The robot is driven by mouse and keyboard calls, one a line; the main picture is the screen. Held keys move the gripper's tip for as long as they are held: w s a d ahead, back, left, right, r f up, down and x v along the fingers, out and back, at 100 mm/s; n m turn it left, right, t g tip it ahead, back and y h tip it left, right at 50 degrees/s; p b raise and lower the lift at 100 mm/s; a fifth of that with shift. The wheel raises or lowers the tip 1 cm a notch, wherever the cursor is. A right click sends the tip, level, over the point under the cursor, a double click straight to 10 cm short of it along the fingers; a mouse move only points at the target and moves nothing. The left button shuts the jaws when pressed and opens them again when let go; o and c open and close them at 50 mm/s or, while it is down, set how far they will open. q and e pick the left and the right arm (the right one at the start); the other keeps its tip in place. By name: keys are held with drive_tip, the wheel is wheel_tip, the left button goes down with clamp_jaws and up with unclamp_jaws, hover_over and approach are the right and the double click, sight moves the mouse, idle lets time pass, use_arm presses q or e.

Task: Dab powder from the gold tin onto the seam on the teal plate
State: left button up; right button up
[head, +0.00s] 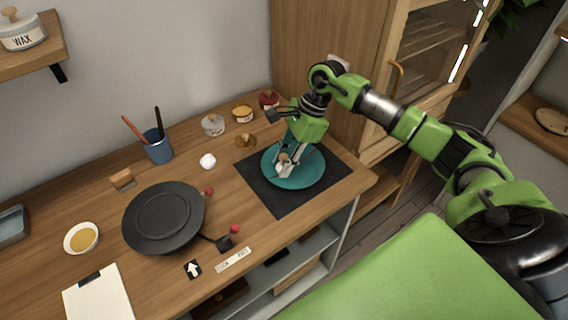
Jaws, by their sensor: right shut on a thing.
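The teal plate (316,176) lies on a dark square mat (266,195) at the right of the bench. My right gripper (284,165) reaches down over the left part of the plate. It is shut on a small tan-topped tool (283,157), largely hidden between the fingers. I cannot tell whether the tool touches the plate. The seam is not clear to make out, and the gripper covers part of the plate. A small tin with a gold-yellow top (242,113) stands at the back, left of the gripper. A gold-brown knobbed lid (246,141) lies in front of it. My left gripper is not in view.
A red tin (268,99) and a grey knobbed tin (213,125) flank the gold one. A white ball (207,161), a blue cup with brushes (158,147), a dark turntable (165,219) and a dish of yellow powder (81,238) stand further left. A wooden cabinet (315,55) rises behind.

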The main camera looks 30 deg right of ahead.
sight(298, 161)
drive_tip(key=shift+w+f+b, duration=0.1)
drive_tip(key=shift+w+b, duration=0.2)
drive_tip(key=shift+w, duration=0.1)
drive_tip(key=shift+s+d+b, duration=0.3)
drive_tip(key=shift+s+d, duration=0.2)
drive_tip(key=shift+d, duration=0.15)
drive_tip(key=shift+w+d+b, duration=0.4)
drive_tip(key=shift+w+d, duration=0.05)
drive_tip(key=shift+d, duration=0.3)
drive_tip(key=shift+s+d+b, duration=0.35)
drive_tip(key=shift+s+d, duration=0.05)
drive_tip(key=shift+d, duration=0.3)
drive_tip(key=shift+w+d+b, duration=0.4)
drive_tip(key=shift+w+d, duration=0.05)
drive_tip(key=shift+w, duration=0.15)
drive_tip(key=shift+s+d+b, duration=0.3)
drive_tip(key=shift+s+d, duration=0.05)
drive_tip(key=shift+d, duration=0.5)
drive_tip(key=shift+w+a, duration=0.2)
drive_tip(key=shift+w, duration=0.2)
drive_tip(key=shift+s+b, duration=0.3)
